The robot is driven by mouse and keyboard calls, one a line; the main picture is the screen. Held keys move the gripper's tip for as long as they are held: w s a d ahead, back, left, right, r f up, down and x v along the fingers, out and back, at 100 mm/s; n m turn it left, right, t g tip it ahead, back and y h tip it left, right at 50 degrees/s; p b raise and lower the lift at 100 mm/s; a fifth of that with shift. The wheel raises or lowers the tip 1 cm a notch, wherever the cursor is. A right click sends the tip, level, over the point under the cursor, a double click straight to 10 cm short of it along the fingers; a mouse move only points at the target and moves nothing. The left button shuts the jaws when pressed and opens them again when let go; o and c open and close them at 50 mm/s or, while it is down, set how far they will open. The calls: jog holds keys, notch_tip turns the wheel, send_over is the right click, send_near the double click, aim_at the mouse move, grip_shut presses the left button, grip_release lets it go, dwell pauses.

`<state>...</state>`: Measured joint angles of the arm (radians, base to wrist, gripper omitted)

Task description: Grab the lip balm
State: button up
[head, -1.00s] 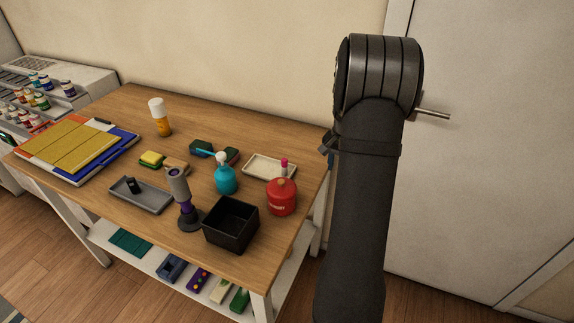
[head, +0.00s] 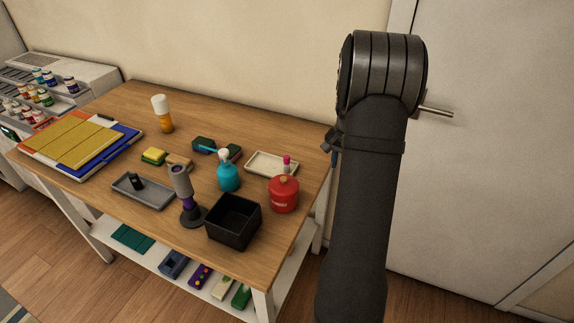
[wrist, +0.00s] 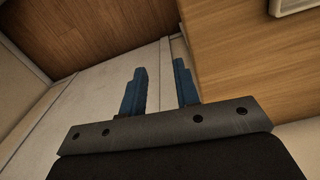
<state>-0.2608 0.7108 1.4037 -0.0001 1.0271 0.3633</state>
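A small stick with a pink top (head: 287,161), which looks like the lip balm, stands upright at the right of the table in the head view. Its lower part is hidden behind a red pot (head: 283,196), and I cannot tell whether it stands in the cream tray (head: 262,169) or just in front of it. My gripper (wrist: 160,68) shows in the wrist view with two blue fingers apart and nothing between them. It points past the table's edge toward the wall and floor. The lip balm is not in the wrist view. In the head view my arm mostly hides the gripper.
Near the stick are a teal spray bottle (head: 228,177), a black open box (head: 233,219) and a grey-purple tool on a dark stand (head: 183,186). A wall stands behind the table (head: 100,192).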

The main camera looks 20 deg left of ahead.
notch_tip(320, 180, up, 15)
jog(key=n, duration=1.6)
send_over(287, 157)
notch_tip(287, 157, down, 11)
jog(key=shift+w+d+f, duration=0.1)
jog(key=shift+d, duration=0.05)
jog(key=shift+f, duration=2.7)
grip_shut()
